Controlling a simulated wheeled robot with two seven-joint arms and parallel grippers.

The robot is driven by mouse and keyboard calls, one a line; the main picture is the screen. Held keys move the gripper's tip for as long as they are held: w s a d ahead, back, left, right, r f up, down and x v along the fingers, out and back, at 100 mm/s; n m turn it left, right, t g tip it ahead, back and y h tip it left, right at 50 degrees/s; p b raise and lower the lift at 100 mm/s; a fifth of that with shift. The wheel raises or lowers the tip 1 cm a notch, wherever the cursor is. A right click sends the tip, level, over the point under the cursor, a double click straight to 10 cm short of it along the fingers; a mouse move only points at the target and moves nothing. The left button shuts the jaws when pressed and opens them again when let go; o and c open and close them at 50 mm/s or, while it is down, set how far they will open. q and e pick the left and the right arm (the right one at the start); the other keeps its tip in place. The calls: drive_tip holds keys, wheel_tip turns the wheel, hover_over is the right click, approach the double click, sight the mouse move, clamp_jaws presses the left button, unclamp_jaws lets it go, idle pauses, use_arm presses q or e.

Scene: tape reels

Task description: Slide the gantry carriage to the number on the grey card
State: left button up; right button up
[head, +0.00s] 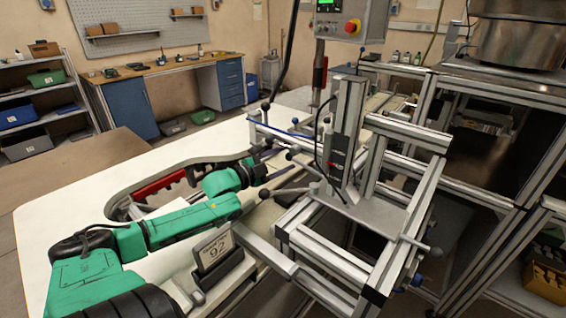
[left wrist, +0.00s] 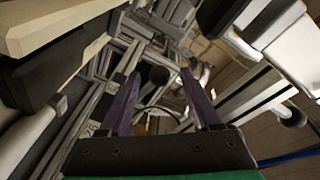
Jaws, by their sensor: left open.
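The card (head: 213,248) stands in a dark holder at the lower middle of the head view and reads 92. The gantry carriage (head: 345,140) is an upright metal block on a grey plate, above an aluminium profile frame (head: 325,250). Black ball knobs on rods stick out around it, one of them a knob (head: 264,193) close to my arm. My left gripper (head: 285,170) is open beside the carriage, on its left. In the left wrist view its two purplish fingers (left wrist: 163,92) stand apart, with a dark round knob (left wrist: 158,75) showing between them. Whether they touch it I cannot tell. My right gripper is out of view.
A white table (head: 60,215) with a curved cutout holding red parts (head: 160,185) lies under my left arm. A control box (head: 352,18) with a red button hangs above. Metal frames fill the right side. A blue workbench (head: 128,107) and shelves (head: 35,105) stand behind.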

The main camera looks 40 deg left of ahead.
use_arm(q)
drive_tip(key=shift+w+d, duration=0.1)
clamp_jaws()
drive_tip(key=shift+r, duration=0.1)
idle(1.2)
